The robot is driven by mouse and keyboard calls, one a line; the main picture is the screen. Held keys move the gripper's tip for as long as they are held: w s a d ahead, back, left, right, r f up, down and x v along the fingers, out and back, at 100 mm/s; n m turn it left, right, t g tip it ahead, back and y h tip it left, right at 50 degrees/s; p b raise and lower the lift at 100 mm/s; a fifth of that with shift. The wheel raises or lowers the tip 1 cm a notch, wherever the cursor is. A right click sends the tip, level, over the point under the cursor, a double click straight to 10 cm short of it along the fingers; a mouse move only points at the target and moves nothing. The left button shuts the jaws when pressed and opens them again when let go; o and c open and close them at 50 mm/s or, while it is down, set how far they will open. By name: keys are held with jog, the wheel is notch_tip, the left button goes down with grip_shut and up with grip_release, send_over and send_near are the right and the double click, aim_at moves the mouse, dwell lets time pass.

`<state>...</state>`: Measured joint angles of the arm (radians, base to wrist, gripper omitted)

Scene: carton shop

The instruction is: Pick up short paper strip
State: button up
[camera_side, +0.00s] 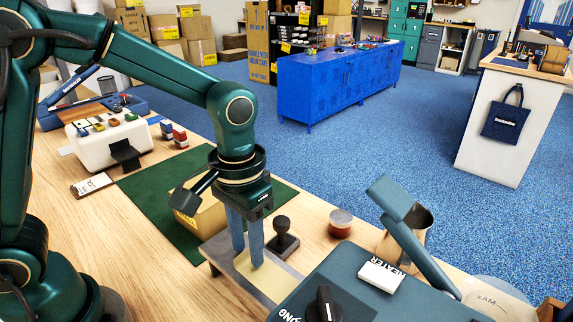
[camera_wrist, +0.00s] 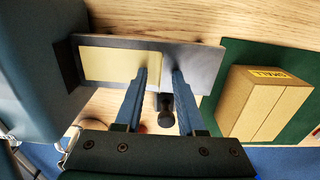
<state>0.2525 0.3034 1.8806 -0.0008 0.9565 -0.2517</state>
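A short cream paper strip (camera_side: 266,277) lies flat on a grey metal plate (camera_side: 216,256). In the wrist view the strip (camera_wrist: 108,64) covers the left part of the plate (camera_wrist: 205,66). I cannot tell whether the fingertips touch the strip or the plate.
A dark hand stamp (camera_side: 283,240) stands beside the plate, with an amber jar (camera_side: 341,223) beyond. A small carton (camera_side: 203,213) sits on a green mat (camera_side: 150,187) behind my gripper. A dark teal machine (camera_side: 345,285) with a raised lever stands close on the right.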

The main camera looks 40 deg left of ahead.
grip_shut()
jog(key=shift+r, duration=0.2)
